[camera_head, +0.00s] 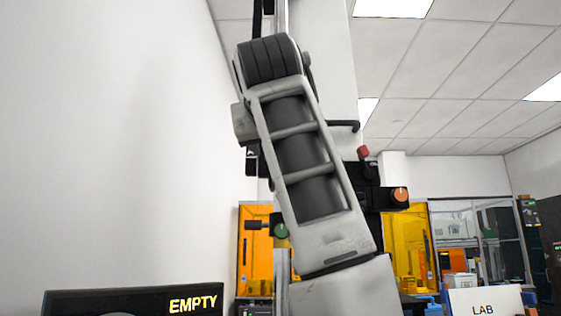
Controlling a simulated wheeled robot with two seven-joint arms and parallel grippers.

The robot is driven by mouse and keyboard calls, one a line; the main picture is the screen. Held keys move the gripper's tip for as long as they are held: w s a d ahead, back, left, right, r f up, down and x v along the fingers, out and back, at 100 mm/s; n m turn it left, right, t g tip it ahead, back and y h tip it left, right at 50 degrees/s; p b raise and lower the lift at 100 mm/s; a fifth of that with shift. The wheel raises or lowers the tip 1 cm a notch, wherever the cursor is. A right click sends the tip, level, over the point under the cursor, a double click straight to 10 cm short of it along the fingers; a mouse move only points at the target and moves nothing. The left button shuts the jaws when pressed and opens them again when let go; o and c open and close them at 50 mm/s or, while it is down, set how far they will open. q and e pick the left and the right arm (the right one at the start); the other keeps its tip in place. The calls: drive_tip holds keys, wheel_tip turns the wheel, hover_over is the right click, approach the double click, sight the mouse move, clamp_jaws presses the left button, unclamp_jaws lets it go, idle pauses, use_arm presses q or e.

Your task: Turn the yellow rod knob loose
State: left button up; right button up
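I cannot make out a yellow rod knob; it may be hidden behind my raised arm, which covers the middle of the view. The tall instrument (338,60) stands behind the arm, with a black bracket and knobs showing beside it. An orange knob (399,194) is on the right end of the black bracket. A red knob (363,152) sits a little above and left of it. A green knob (281,230) shows just left of my arm. I see no fingers of either gripper.
A black sign reading EMPTY (193,303) is at the lower left. A white LAB sign (484,303) is at the lower right. Orange panels (408,245) and glass-fronted cabinets (480,235) stand behind. A plain white wall (110,140) fills the left.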

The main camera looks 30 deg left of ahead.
use_arm(q)
drive_tip(key=p+x, duration=0.4)
drive_tip(key=x, duration=0.8)
drive_tip(key=shift+w+a, duration=0.25)
drive_tip(key=c, duration=1)
